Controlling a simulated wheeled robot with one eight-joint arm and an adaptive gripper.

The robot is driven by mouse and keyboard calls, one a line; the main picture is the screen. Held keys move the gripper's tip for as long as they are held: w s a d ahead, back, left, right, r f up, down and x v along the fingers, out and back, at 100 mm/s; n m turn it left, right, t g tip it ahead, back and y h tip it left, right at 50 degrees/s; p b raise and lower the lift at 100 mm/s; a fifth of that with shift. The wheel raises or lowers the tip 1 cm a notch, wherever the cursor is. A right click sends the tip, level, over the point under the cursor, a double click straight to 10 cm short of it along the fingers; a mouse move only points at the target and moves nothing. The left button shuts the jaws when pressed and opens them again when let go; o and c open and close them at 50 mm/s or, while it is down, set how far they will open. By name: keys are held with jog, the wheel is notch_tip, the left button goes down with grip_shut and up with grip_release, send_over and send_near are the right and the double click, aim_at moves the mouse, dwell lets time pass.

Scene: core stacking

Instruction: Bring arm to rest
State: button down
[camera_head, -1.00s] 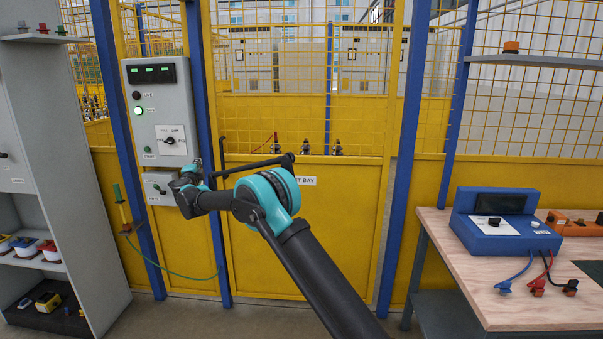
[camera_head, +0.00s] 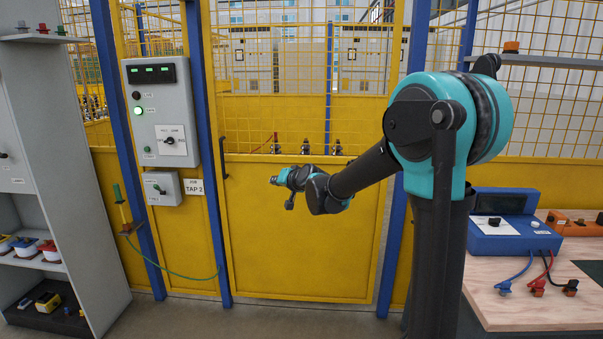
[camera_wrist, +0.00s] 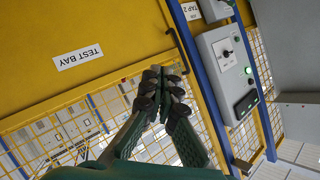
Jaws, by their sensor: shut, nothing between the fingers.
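My gripper (camera_head: 280,181) is shut and empty. In the head view it hangs in front of the yellow gate (camera_head: 290,245), right of the wall boxes and apart from them. My arm reaches it from the right, with the teal elbow raised high. In the wrist view the fingers of my gripper (camera_wrist: 165,75) meet at their tips, with the gate (camera_wrist: 110,25) and its TEST BAY label (camera_wrist: 78,56) behind them.
A grey control box (camera_head: 163,148) with a lit green lamp and a smaller box (camera_head: 162,188) are on the left post. A grey shelf (camera_head: 75,200) is far left. A workbench (camera_head: 520,300) with a blue instrument (camera_head: 513,235) stands right, close to my arm.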

jog(key=s+d+f+g+h, duration=0.2)
jog(key=s+d+f, duration=0.5)
jog(key=s, duration=0.5)
jog(key=s+d+f+g+h, duration=0.3)
jog(key=s+d+f, duration=0.5)
jog(key=s+d, duration=0.4)
jog(key=s+d+f+g+h, duration=0.2)
jog(key=s+d+f, duration=0.6)
jog(key=s, duration=0.6)
jog(key=shift+s+d+n+g+h, duration=0.2)
jog(key=shift+d+n+g+h, duration=0.15)
jog(key=shift+d, duration=0.3)
